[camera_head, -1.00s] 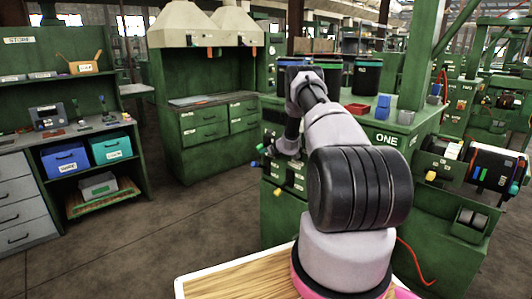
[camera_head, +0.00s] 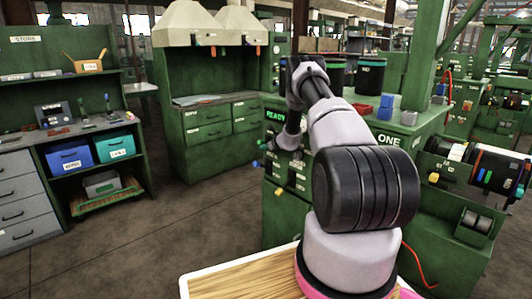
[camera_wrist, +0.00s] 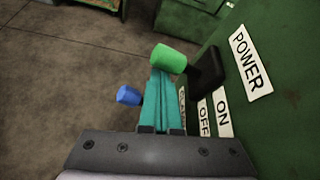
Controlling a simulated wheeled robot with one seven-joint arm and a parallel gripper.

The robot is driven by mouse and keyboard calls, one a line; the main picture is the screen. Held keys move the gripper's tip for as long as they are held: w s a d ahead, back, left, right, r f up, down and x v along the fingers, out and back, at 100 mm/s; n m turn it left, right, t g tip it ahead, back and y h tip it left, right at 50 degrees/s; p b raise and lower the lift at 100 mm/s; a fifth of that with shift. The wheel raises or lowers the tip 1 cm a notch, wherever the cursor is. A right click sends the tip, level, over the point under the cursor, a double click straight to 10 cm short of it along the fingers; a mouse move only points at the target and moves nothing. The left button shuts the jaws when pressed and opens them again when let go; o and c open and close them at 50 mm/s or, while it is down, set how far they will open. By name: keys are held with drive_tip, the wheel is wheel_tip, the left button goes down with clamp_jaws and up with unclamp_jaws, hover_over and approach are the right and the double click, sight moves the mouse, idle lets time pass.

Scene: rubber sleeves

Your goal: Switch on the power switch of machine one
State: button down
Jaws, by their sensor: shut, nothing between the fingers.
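Machine one (camera_head: 408,152) is the green cabinet marked ONE in the head view. In the wrist view, its power switch (camera_wrist: 207,68) is a black lever with a green knob (camera_wrist: 168,58), beside the POWER label (camera_wrist: 251,62). The ON label (camera_wrist: 223,112) and OFF label (camera_wrist: 204,118) lie below it. My gripper (camera_wrist: 160,78) is shut and empty, its teal fingertips right at the green knob; whether they touch cannot be told. In the head view my arm hides most of the gripper. A green READY sign (camera_head: 276,115) is lit on the machine.
A blue knob (camera_wrist: 128,95) stands just left of my fingers in the wrist view. Black canisters (camera_head: 370,76) and small blue and red bins (camera_head: 385,107) stand on the machine top. Open floor (camera_head: 200,215) lies to the left.

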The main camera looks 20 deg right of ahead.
drive_tip(key=shift+r, duration=0.1)
drive_tip(key=shift+w+r, duration=0.2)
drive_tip(key=shift+r, duration=0.8)
drive_tip(key=f+v, duration=0.1)
drive_tip(key=v, duration=0.9)
drive_tip(key=shift+s, duration=0.55)
drive_tip(key=shift+d, duration=0.1)
